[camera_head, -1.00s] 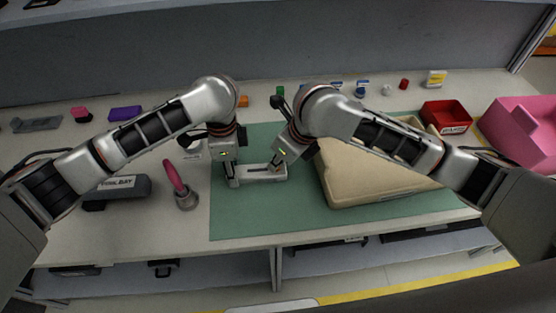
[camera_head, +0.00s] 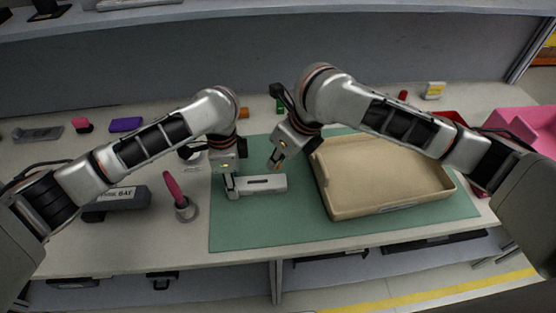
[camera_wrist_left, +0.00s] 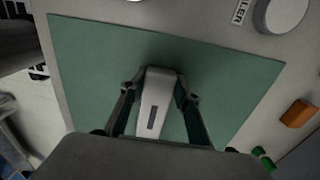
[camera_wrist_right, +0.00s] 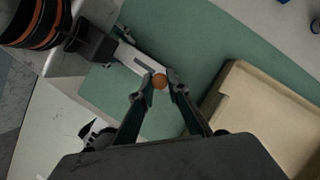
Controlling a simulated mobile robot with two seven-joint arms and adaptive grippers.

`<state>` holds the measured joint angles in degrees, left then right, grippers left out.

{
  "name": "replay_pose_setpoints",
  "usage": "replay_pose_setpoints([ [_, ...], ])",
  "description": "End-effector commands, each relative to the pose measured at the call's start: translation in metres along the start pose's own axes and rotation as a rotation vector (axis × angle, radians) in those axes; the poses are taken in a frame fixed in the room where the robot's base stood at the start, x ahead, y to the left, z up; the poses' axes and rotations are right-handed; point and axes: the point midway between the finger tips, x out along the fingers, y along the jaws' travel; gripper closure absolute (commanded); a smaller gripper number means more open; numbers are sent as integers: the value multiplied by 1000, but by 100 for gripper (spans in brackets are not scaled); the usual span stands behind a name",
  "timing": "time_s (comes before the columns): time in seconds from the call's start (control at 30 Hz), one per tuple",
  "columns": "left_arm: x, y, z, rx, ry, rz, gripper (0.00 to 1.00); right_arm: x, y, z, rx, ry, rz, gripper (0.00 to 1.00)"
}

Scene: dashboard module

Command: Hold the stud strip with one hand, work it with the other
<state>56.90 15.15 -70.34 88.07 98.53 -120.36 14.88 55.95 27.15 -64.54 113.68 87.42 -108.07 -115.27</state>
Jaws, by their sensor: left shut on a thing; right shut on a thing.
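The stud strip (camera_head: 264,184) is a light grey bar with a dark slot in its top, low over the green mat. My left gripper (camera_head: 232,186) is shut on its left end; the left wrist view shows a finger on each side of the strip (camera_wrist_left: 157,98). My right gripper (camera_head: 275,164) is above and behind the strip's right part, apart from it. In the right wrist view it is shut on a small round orange-brown stud (camera_wrist_right: 159,81) between its fingertips. The strip (camera_wrist_right: 134,60) lies beyond it there.
A beige tray (camera_head: 330,188) stands on the green mat (camera_head: 240,232) to the right. A pink-handled tool in a round holder (camera_head: 186,211) and a dark labelled box (camera_head: 118,198) stand left. Small items line the back. The mat's front is clear.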

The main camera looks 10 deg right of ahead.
Motion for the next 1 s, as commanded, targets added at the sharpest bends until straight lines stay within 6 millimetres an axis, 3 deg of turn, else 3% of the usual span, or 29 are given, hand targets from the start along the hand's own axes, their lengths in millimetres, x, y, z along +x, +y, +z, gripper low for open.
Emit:
replay_pose_setpoints([
  [0.2,0,0,0,0,0,0,100,0,0,0,0,0,0,100],
  [0.23,0,0,0,0,0,0,61,0,0,0,0,0,0,100],
  [0.3,0,0,0,0,0,0,49,0,0,0,0,0,0,100],
  [0.7,-5,-1,0,0,0,-2,49,0,0,0,0,0,0,100],
  [0.83,-21,-2,0,1,0,-5,49,0,0,0,0,0,0,100],
  [1.0,-56,-2,1,2,-1,-7,49,0,0,0,0,0,0,100],
])
